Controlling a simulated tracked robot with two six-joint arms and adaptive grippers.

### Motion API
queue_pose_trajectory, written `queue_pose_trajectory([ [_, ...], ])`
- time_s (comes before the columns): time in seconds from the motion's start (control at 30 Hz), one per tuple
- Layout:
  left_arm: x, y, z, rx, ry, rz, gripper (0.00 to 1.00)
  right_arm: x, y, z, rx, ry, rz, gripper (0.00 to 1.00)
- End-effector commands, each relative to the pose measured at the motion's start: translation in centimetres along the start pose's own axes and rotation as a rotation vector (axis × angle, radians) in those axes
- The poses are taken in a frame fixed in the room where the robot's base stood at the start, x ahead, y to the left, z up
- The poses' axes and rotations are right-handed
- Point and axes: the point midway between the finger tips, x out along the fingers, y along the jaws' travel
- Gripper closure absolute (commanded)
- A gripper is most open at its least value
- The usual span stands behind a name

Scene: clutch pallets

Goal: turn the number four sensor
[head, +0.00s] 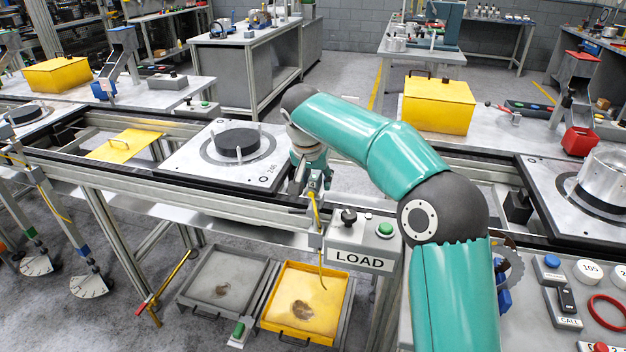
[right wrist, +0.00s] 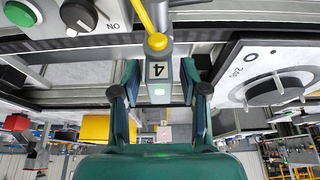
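The number four sensor (right wrist: 158,70) is a slim grey block with a black 4, a lit green light and a yellow cable at its end. It also shows in the head view (head: 315,182) at the conveyor's front rail, left of the LOAD box. My right gripper (right wrist: 160,92) is open, with one teal finger on each side of the sensor and gaps visible between. In the head view it reaches down behind the sensor, partly hidden by my right arm. My left gripper is out of view.
The LOAD box (head: 358,245) with a black knob and green button stands close to the right of the sensor. A pallet (head: 190,165) with a dark disc lies to the left. A yellow tray (head: 275,318) is below. A yellow case (head: 438,103) stands behind my right arm.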

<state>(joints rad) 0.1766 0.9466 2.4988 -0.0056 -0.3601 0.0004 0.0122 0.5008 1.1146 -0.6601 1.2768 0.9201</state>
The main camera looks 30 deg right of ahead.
Motion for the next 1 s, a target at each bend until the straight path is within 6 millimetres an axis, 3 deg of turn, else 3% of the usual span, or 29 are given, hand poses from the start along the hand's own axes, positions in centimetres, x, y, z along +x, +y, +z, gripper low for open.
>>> queue_pose_trajectory([
  [0.03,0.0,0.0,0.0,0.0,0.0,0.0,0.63,0.0,0.0,0.0,0.0,0.0,0.0,0.69],
  [0.23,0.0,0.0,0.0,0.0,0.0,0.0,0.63,0.0,0.0,0.0,0.001,0.0,0.0,1.0],
  [0.67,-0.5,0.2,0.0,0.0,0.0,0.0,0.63,-0.2,-0.1,0.0,0.053,-0.002,0.02,1.0],
  [1.0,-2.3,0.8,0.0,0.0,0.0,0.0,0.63,-0.3,-0.3,-0.2,0.256,0.0,0.106,1.0],
])
